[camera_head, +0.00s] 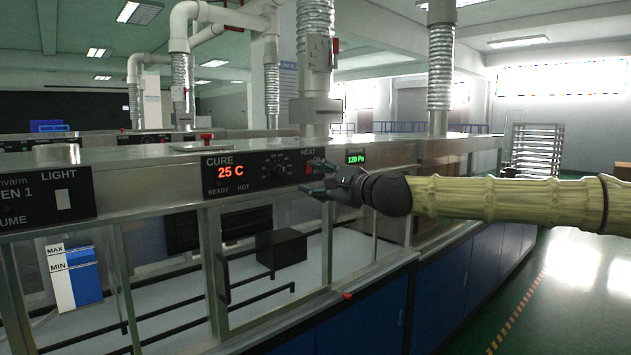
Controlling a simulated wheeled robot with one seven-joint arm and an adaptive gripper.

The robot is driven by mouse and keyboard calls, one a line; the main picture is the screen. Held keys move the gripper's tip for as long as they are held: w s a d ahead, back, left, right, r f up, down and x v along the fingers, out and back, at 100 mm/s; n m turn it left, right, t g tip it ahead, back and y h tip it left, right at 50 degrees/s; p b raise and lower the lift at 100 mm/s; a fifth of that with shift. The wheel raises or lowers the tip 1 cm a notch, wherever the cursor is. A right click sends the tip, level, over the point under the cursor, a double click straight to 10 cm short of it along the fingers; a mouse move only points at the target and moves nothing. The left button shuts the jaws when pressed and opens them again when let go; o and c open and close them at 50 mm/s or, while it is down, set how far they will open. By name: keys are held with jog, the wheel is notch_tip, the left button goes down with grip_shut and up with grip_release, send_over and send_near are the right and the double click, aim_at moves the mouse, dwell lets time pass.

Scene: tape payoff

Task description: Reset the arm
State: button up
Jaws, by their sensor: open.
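My gripper (312,180) is dark, with its fingers apart and nothing seen between them. It is at the middle of the picture, in front of the control panel strip of a metal cabinet. My arm, in a yellowish ribbed sleeve, reaches in from the right edge, nearly level. The fingertips point left, beside the HEAT switch (310,167). Whether they touch the panel I cannot tell. The CURE display (231,172) reads 25 C in red. A green display (356,157) reads 120 Pa.
Below the panel is a glazed chamber with a metal frame (215,262), dark rails and a black box (281,248). A blue and white MAX/MIN container (84,275) stands at left. Ducts (316,60) rise above. Open green floor (575,285) lies at right.

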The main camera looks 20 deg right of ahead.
jog(key=w+a+f+n+g, duration=0.1)
jog(key=a+f, duration=0.2)
jog(key=f, duration=0.4)
jog(key=a+f+n+g, duration=0.1)
jog(key=a+f+g, duration=0.15)
jog(key=f, duration=0.45)
jog(key=s+a+f+n+g+h, duration=0.1)
jog(key=s+a+f+n+g, duration=0.2)
jog(key=f, duration=0.9)
jog(key=s+a+f+n+h, duration=0.1)
jog(key=s+a+f, duration=0.25)
jog(key=f, duration=0.85)
jog(key=s+a+f+n+g, duration=0.25)
jog(key=s+f, duration=0.25)
jog(key=f, duration=0.7)
jog(key=s+f+n+g+h, duration=0.2)
jog(key=s+f+n+g, duration=0.3)
jog(key=s+f, duration=1.5)
jog(key=s+d+f+n+g, duration=0.1)
jog(key=s+f+n, duration=0.1)
jog(key=s, duration=0.5)
jog(key=s+d+f+n+g+h, duration=0.1)
jog(key=s+d+f+n, duration=0.1)
jog(key=s, duration=0.5)
jog(key=s+d+f+n+g+h, duration=0.1)
jog(key=s+d+f+n, duration=0.1)
jog(key=s, duration=0.5)
jog(key=shift+s+d+f, duration=0.15)
jog(key=shift+s+f, duration=0.15)
jog(key=shift+f, duration=0.6)
